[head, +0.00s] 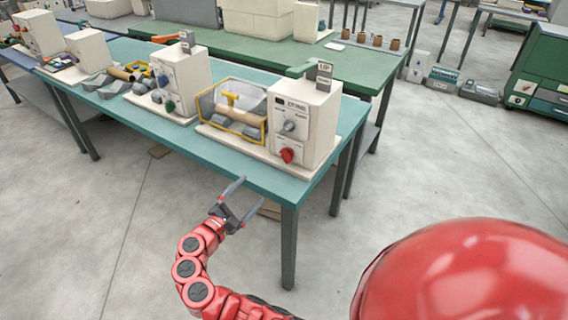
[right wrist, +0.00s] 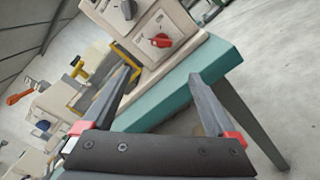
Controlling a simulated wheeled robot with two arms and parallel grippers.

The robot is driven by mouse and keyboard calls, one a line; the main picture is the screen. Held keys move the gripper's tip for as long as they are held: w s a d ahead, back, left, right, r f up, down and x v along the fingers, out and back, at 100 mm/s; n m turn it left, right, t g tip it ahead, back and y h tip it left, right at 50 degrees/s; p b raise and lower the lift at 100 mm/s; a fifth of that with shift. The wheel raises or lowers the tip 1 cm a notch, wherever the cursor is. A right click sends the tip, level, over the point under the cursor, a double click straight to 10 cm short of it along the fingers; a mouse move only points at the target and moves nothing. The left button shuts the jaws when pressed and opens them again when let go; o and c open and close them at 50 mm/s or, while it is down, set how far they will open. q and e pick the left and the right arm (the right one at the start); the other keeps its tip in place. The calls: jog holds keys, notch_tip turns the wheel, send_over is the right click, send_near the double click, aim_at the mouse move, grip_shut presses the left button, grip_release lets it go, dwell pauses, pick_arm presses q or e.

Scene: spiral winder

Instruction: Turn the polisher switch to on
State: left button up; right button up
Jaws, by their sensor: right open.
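The nearest machine (head: 308,112) stands at the right end of the teal table and has a white control box. Its front carries a grey dial (head: 289,126) and, below, a red rotary switch (head: 287,155). The red switch (right wrist: 162,40) also shows at the top middle of the right wrist view, with small marks around it that I cannot read. My right gripper (head: 250,193) is open and empty, in front of the table edge, below and left of the switch and apart from it. Its two fingers (right wrist: 160,76) point toward the panel. My left gripper is out of view.
The teal table (head: 235,170) has its front edge just beyond my right gripper. A yellow-framed guard (head: 232,108) is left of the control box. Another machine (head: 180,78) with a green knob stands farther left. The floor in front is clear.

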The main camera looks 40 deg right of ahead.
aim_at(284, 159)
jog(key=x, duration=0.6)
jog(key=p+x, duration=0.1)
jog(key=x, duration=1)
jog(key=shift+s+d, duration=0.15)
jog(key=shift+d, duration=0.2)
jog(key=c, duration=1.4)
jog(key=shift+o, duration=0.2)
jog(key=shift+f+m+b, duration=0.15)
jog(key=shift+m+b, duration=0.25)
jog(key=shift+b, duration=0.05)
jog(key=m+b, duration=0.4)
jog(key=b, duration=0.2)
jog(key=m+b, duration=0.4)
jog(key=b, duration=0.3)
jog(key=m+b, duration=0.5)
jog(key=b, duration=0.2)
jog(key=shift+f, duration=0.3)
jog(key=shift+r+m+b, duration=0.2)
jog(key=shift+m+b, duration=1)
jog(key=shift+b, duration=0.35)
jog(key=shift+r, duration=0.1)
